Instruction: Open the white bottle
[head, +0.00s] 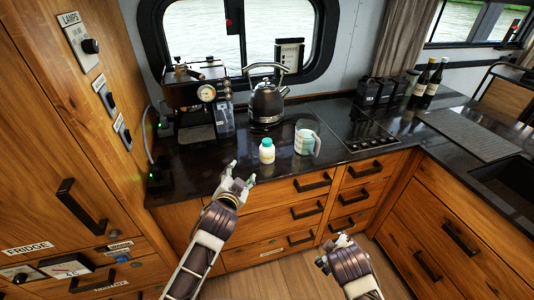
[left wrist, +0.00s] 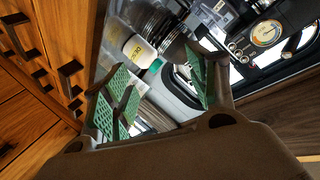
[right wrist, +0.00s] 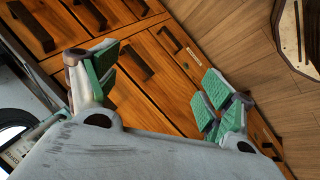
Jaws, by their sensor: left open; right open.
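My left gripper (head: 241,181) is open and empty, in front of the counter edge, to the left of and nearer than the bottle. My right gripper (head: 333,249) is open and empty, low in front of the drawers.
A clear measuring jug (head: 305,141) stands just right of the bottle. A black kettle (head: 267,103) and a coffee machine (head: 197,100) stand behind. A cooktop (head: 357,124) lies to the right, with wine bottles (head: 425,82) farther back. Drawer handles (head: 312,184) stick out below the counter.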

